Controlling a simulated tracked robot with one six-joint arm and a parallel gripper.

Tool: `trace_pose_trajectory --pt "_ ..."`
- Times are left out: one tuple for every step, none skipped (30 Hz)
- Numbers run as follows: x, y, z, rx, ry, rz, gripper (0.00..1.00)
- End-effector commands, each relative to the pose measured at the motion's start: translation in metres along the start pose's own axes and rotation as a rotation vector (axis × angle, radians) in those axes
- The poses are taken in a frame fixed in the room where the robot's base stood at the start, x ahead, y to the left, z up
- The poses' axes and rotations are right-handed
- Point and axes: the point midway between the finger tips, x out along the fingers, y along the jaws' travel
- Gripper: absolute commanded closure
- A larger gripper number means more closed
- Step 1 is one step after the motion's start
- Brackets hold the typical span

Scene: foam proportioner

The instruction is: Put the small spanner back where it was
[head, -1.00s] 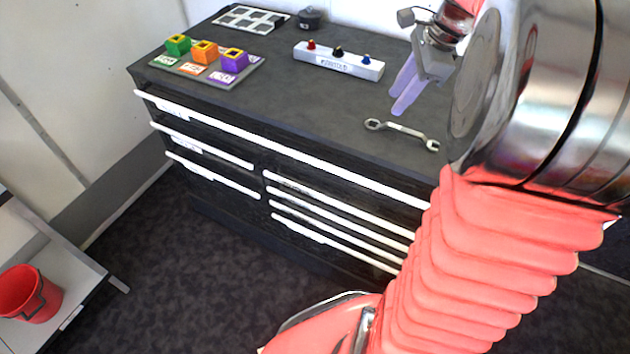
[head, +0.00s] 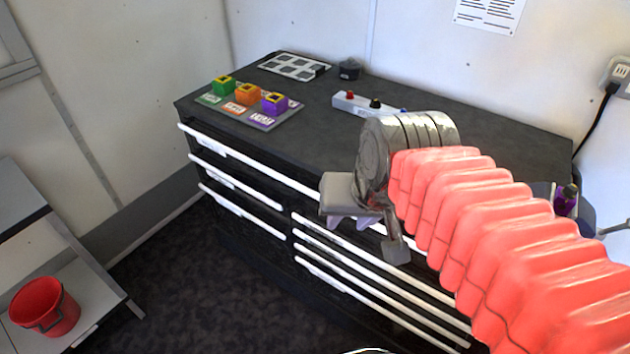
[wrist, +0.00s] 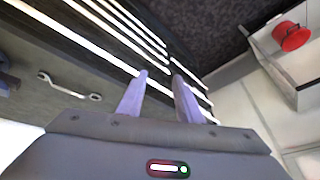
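The spanner (wrist: 70,88) is a silver double-ended tool lying flat on the dark bench top (wrist: 32,105), left of my gripper in the wrist view. In the head view my arm hides it. My gripper (wrist: 160,75) is open, with its two lavender fingers apart and nothing between them. In the head view my gripper (head: 355,223) is in front of the chest's drawers, near the bench's front edge, with its fingertips partly seen. The drawers below have long white handles (head: 350,287) and look shut.
On the bench are green, orange and purple blocks on a labelled board (head: 283,117), a white tray (head: 295,66), a dark round pot (head: 350,69) and a white knobbed bar (head: 352,103). A red bucket (head: 45,306) is on a shelf at left. Dark floor (head: 190,300) is clear.

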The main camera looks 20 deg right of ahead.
Motion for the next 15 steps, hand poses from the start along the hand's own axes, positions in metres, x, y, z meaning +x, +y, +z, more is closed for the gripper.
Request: trace_pose_trajectory --pt "0.0 -0.005 0.01 -0.08 0.017 -0.007 0.68" --pt "0.0 -0.007 0.015 -0.122 0.025 -0.008 0.68" --pt "0.001 -0.009 0.02 -0.171 0.033 -0.011 0.68" --pt "0.001 -0.01 0.024 -0.201 0.039 -0.012 0.68" --pt "0.002 -0.011 0.027 -0.228 0.044 -0.013 0.68" --pt "0.002 -0.012 0.029 -0.256 0.05 -0.014 0.68" --pt "0.002 -0.013 0.03 -0.27 0.053 -0.014 0.68" --pt "0.002 -0.013 0.032 -0.28 0.054 -0.014 0.68" --pt "0.003 -0.013 0.033 -0.288 0.055 -0.014 0.68" --pt "0.003 -0.013 0.033 -0.291 0.055 -0.014 0.68" --pt "0.003 -0.013 0.033 -0.291 0.055 -0.014 0.68" --pt "0.003 -0.013 0.033 -0.29 0.055 -0.014 0.68" --pt "0.003 -0.013 0.033 -0.289 0.055 -0.014 0.68" --pt "0.003 -0.013 0.032 -0.289 0.055 -0.014 0.68" --pt "0.003 -0.013 0.032 -0.288 0.055 -0.014 0.68"
